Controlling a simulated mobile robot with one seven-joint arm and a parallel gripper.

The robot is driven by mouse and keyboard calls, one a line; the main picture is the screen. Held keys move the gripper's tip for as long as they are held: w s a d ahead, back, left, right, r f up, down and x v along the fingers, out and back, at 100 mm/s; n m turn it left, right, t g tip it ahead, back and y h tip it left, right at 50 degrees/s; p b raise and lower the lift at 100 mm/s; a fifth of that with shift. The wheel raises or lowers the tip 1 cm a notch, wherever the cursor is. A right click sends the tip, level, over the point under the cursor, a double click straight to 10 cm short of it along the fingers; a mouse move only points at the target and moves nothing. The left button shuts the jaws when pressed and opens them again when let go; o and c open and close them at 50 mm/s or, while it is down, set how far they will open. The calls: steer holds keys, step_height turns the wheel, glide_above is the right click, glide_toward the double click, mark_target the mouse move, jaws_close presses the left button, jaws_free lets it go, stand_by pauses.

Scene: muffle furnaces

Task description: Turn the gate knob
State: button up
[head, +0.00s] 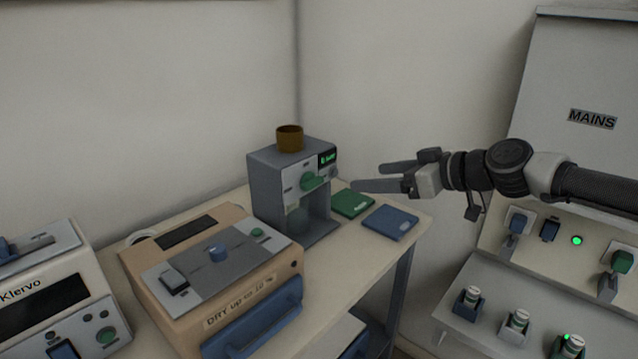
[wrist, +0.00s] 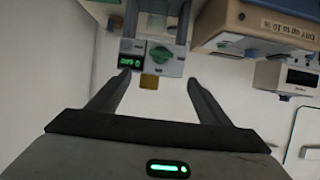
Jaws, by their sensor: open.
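A grey machine (head: 275,185) stands at the back of the bench with a green knob (head: 313,181) on its front. I take this to be the gate knob, though no label for it is readable. In the wrist view, the picture is upside down and the green knob (wrist: 161,55) shows beyond the fingertips, roughly between them. My gripper (head: 368,177) is open and empty, to the right of the machine with its fingers pointing at it. Its fingers also show in the wrist view (wrist: 158,80). The knob is clear of the fingers.
A brown cup (head: 289,139) sits on the machine. A green pad (head: 352,204) and a blue pad (head: 390,222) lie to its right. A tan furnace (head: 215,280) stands in front, left. The mains panel (head: 585,150) with several switches is at right.

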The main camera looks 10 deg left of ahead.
mark_target(314, 181)
steer(key=b+x, duration=0.2)
steer(key=x, duration=1.5)
steer(key=shift+a+f, duration=0.1)
steer(key=shift+a, duration=0.1)
steer(key=shift+c, duration=0.2)
steer(key=c, duration=1)
